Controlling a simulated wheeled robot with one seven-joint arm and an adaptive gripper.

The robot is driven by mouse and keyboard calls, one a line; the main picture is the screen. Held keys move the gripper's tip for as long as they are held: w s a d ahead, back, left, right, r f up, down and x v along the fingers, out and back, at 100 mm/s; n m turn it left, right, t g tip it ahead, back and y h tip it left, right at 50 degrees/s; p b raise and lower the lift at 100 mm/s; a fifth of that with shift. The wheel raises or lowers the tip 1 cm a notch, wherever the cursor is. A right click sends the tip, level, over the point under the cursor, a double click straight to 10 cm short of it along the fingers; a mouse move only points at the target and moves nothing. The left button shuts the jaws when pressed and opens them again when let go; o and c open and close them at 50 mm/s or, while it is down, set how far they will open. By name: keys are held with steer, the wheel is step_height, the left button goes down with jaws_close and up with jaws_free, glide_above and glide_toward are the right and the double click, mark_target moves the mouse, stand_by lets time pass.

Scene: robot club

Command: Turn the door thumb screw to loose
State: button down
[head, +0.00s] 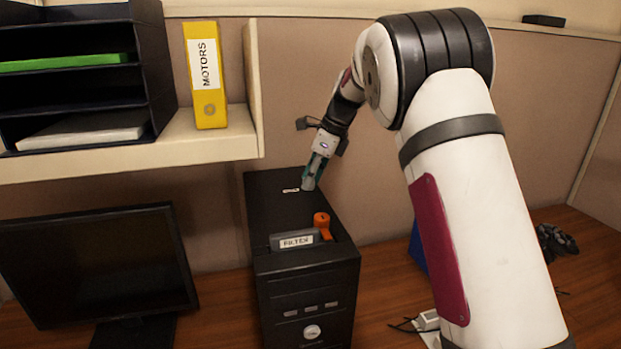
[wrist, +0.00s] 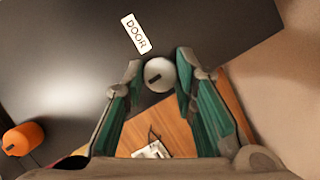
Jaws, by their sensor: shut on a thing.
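The door thumb screw (wrist: 159,74) is a round, silver-grey knob with a dark slot, beside a white DOOR label (wrist: 136,33) on the black computer case. My gripper (wrist: 158,80) has its two green-lined fingers on either side of the knob, shut on it. In the head view my gripper (head: 309,186) comes down on the top of the case (head: 262,205) near its far right edge, next to the small label. The knob itself is hidden by the fingers there. The slot lies at a slant in the wrist view.
An orange knob (head: 321,220) and a grey part labelled FILTER (head: 296,240) sit at the front of the case top. A monitor (head: 95,262) stands to the left. A shelf (head: 195,140) with a yellow MOTORS binder (head: 206,75) hangs above left.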

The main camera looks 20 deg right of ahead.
steer(key=n+b, duration=0.1)
steer(key=n+g+b, duration=0.1)
steer(key=b, duration=0.1)
steer(key=shift+w+d+f+n, duration=0.15)
steer(key=shift+w+n, duration=0.1)
steer(key=shift+n, duration=0.15)
steer(key=n+g+b, duration=0.1)
steer(key=n, duration=0.1)
steer(key=n+b, duration=0.2)
steer(key=shift+w+n+g+y, duration=0.1)
steer(key=shift+n+g+y, duration=0.2)
steer(key=shift+g+y, duration=0.1)
steer(key=n+g+b, duration=0.1)
steer(key=n+b, duration=0.1)
steer(key=n, duration=0.2)
steer(key=shift+g, duration=0.3)
steer(key=shift+w+n+g+h+b, duration=0.1)
steer(key=shift+n+g+h+b, duration=0.25)
steer(key=shift+n, duration=0.75)
steer(key=shift+n+g+h+b, duration=0.25)
steer(key=shift+n+h+b, duration=0.1)
steer(key=shift+n, duration=0.75)
steer(key=shift+r, duration=0.2)
steer(key=c, duration=1.3)
jaws_free()
